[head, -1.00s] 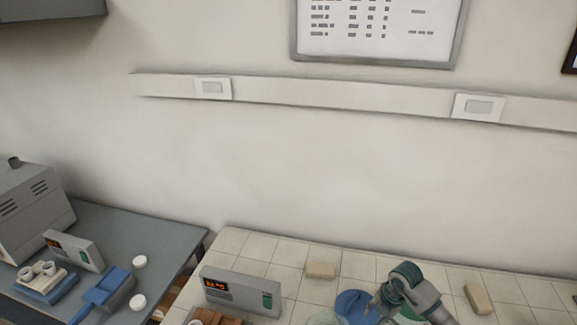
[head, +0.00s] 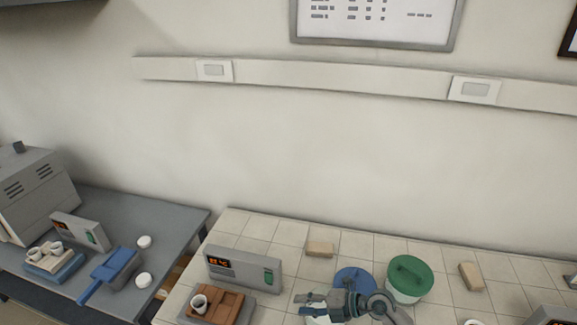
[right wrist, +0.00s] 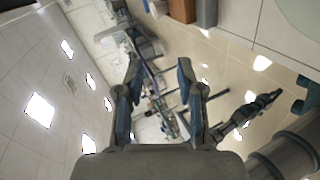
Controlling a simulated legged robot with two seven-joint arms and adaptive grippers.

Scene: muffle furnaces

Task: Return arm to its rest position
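My right gripper (head: 312,303) is low in the head view, over the tiled bench (head: 235,232), in front of a round blue piece (head: 352,279). In the right wrist view its two fingers (right wrist: 158,75) stand wide apart with nothing between them. Its arm comes in from the bottom right. My left gripper does not show in the head view. A dark jointed shape (right wrist: 248,112) at the right of the right wrist view may be my left arm; its fingers are too small to read.
A white pot with a green lid (head: 408,278) stands close right of my right arm. A grey controller (head: 244,269) and a brown block with a cup (head: 215,306) are to its left. Tan blocks (head: 320,249) (head: 471,277) lie behind. A grey table (head: 180,225) stands at left.

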